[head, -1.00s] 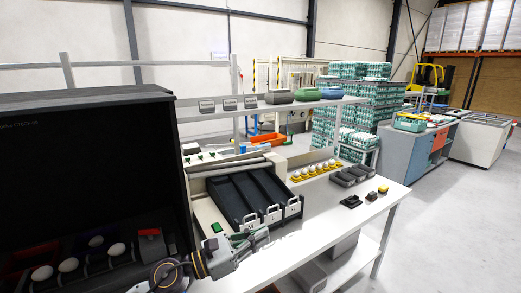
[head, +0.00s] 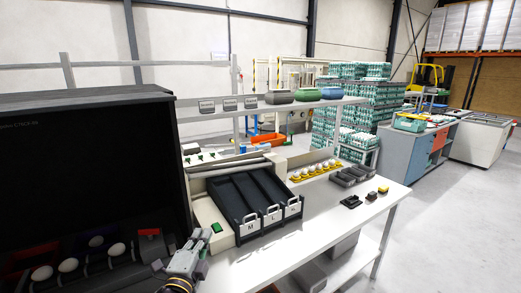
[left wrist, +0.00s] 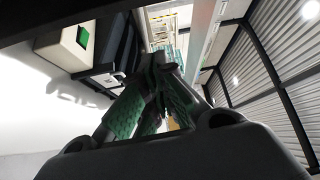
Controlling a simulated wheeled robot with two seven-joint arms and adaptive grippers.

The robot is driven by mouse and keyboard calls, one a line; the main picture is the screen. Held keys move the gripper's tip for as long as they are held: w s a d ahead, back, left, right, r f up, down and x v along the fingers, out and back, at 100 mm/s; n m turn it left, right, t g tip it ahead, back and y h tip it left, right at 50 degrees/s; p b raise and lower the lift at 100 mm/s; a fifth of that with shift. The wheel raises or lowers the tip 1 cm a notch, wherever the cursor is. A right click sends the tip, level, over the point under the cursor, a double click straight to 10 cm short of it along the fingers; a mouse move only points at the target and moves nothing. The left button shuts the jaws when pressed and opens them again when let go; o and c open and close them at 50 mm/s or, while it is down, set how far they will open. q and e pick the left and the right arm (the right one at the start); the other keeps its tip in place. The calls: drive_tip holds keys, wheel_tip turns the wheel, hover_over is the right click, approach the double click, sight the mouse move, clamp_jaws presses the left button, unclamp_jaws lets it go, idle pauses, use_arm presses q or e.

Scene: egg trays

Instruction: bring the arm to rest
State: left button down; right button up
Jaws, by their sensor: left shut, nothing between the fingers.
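My left gripper (head: 203,238) is shut and empty at the lower left of the head view, above the near edge of the white table. It points up and away, between the black cabinet and the sorting chutes. In the left wrist view its green-padded fingers (left wrist: 157,70) meet at the tips with nothing held. My right gripper is not in view.
A black cabinet (head: 80,150) with several white eggs at its base stands left. Dark chutes (head: 259,200) marked M and L stand on the white table (head: 330,215). A yellow egg tray (head: 318,172) sits behind.

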use_arm(q)
drive_tip(key=s+a+f+n+g+y, duration=0.25)
drive_tip(key=s+f+n+g, duration=0.2)
drive_tip(key=f, duration=0.35)
drive_tip(key=s+a+f+n+g+y, duration=0.1)
drive_tip(key=s+a+f+n+g, duration=0.4)
drive_tip(key=f, duration=0.3)
drive_tip(key=s+d+f+n+g+h, duration=0.1)
drive_tip(key=s+f+n+g, duration=0.25)
drive_tip(key=s, duration=0.35)
drive_tip(key=s+d+f+n+g+h, duration=0.1)
drive_tip(key=s+f+n+g, duration=0.15)
drive_tip(key=s+f, duration=0.6)
drive_tip(key=f, duration=1.4)
drive_tip(key=s+f, duration=0.2)
drive_tip(key=f, duration=1.3)
drive_tip(key=s+a+f+g, duration=0.1)
drive_tip(key=s+a+f, duration=0.1)
drive_tip(key=s+f, duration=0.8)
drive_tip(key=s+a+f+g, duration=0.1)
drive_tip(key=s+a+f, duration=0.1)
drive_tip(key=s+f, duration=0.7)
drive_tip(key=shift+s+f, duration=0.4)
drive_tip(key=shift+s, duration=1.05)
